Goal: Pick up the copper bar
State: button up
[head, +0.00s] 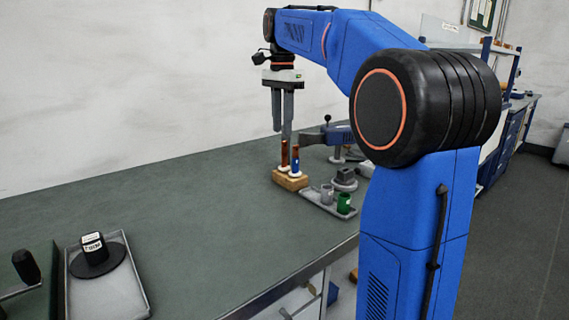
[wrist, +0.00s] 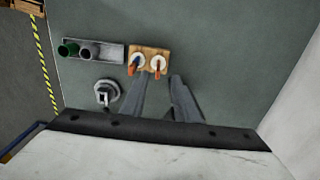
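A plain copper bar (head: 284,154) stands upright in a white collar on a small wooden block (head: 291,182). Beside it on the block stands a second copper-coloured bar with a blue band (head: 295,161). In the wrist view the plain copper bar (wrist: 159,67) is on the right and the blue-banded bar (wrist: 133,67) on the left of the wooden block (wrist: 148,51). My gripper (head: 282,134) points down above the block, its fingers apart and empty. In the wrist view the gripper (wrist: 163,78) has its fingertips just below the block, near the plain bar.
A grey tray (head: 318,205) with a grey cup (head: 327,194) and a green cup (head: 344,203) lies beside the block. A grey device (head: 345,180) stands close by. A metal tray (head: 110,293) is at front left. The middle bench is clear.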

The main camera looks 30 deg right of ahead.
send_over(284, 167)
jog(key=f, duration=0.5)
jog(key=shift+w, duration=0.4)
jog(key=shift+s+d+f, duration=0.1)
jog(key=shift+f, duration=1.2)
jog(key=shift+s+d+f, duration=0.1)
jog(key=shift+f, duration=1.2)
grip_shut()
